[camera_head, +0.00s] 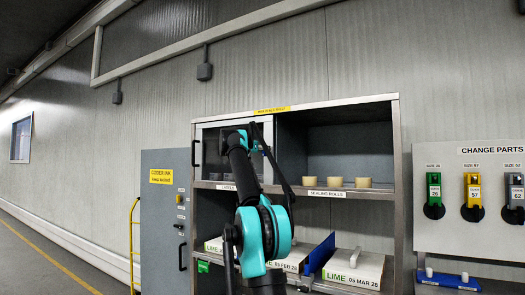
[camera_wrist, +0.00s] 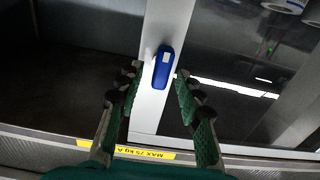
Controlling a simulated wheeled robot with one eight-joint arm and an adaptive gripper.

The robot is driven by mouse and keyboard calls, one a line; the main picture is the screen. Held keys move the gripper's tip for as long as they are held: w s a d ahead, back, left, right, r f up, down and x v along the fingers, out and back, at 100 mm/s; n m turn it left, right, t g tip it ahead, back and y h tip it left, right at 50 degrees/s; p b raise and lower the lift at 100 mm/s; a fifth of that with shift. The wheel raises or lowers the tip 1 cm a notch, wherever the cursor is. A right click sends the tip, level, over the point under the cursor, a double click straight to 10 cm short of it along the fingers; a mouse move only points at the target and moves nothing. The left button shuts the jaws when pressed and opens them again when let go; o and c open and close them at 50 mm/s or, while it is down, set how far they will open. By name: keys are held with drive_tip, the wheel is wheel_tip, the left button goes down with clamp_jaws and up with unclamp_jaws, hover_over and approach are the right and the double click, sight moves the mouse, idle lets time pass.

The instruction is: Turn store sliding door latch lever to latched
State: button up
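The latch lever (camera_wrist: 162,67) is a short blue handle with a small white label. It sits on a pale upright door stile (camera_wrist: 163,20) in the wrist view, slightly tilted. My gripper (camera_wrist: 157,76) is open, with one green finger on each side of the lever and visible gaps between; contact is not seen. The dark glass of the sliding door (camera_wrist: 235,60) is to the right of the stile. In the head view my arm reaches to the store's upper left bay, where the sliding door (camera_head: 210,142) shows; the lever is hidden there.
The metal store shelf (camera_head: 398,190) holds several pale rolls (camera_head: 335,182) and LIME boxes (camera_head: 354,268). A blue divider (camera_head: 316,257) stands among the boxes. A grey cabinet (camera_head: 160,225) is to the left, and a change parts board (camera_head: 455,225) to the right. A yellow label strip (camera_wrist: 145,153) crosses below the fingers.

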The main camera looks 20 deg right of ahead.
clamp_jaws()
drive_tip(key=shift+n, duration=0.3)
drive_tip(key=shift+w+a+f+n, duration=0.15)
drive_tip(key=shift+f+n, duration=0.05)
drive_tip(key=shift+n, duration=2.65)
drive_tip(key=shift+w+a+f+n, duration=0.1)
drive_tip(key=shift+w+f+n, duration=0.1)
drive_tip(key=shift+n, duration=2.7)
drive_tip(key=shift+w+a+f+n, duration=0.15)
drive_tip(key=shift+f+n, duration=0.05)
drive_tip(key=shift+n, duration=2.65)
unclamp_jaws()
